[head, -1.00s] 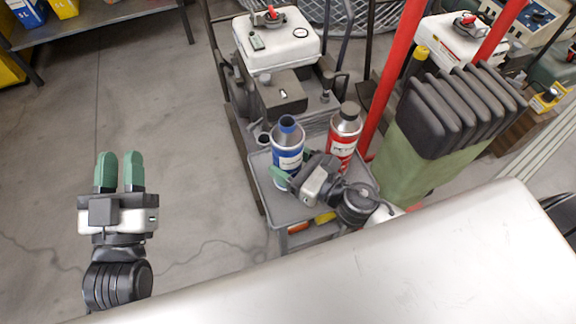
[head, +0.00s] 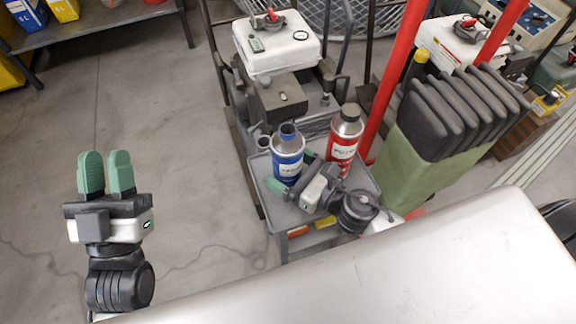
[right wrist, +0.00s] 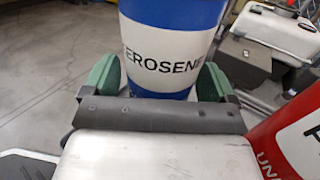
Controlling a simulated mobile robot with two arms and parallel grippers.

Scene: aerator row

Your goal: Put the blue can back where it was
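The blue can (head: 286,165), with a white label and a grey shoulder, stands upright on the small grey cart's top, left of the red can (head: 342,150). The right wrist view shows the can close up, its label (right wrist: 160,50) reading "KEROSENE" with the first letter cut off. My right gripper (head: 292,173) is low at the can, one green finger on each side. Its fingers (right wrist: 158,85) look spread a little wider than the can. The can's base is partly hidden. My left gripper (head: 106,172) is empty over the floor, with a narrow gap between its fingers.
The cart's top (head: 268,190) is small. A white-topped machine (head: 275,45) stands behind it. A red post (head: 393,75) and a green bin of dark slabs (head: 420,160) are to the right. Open floor (head: 170,120) lies left.

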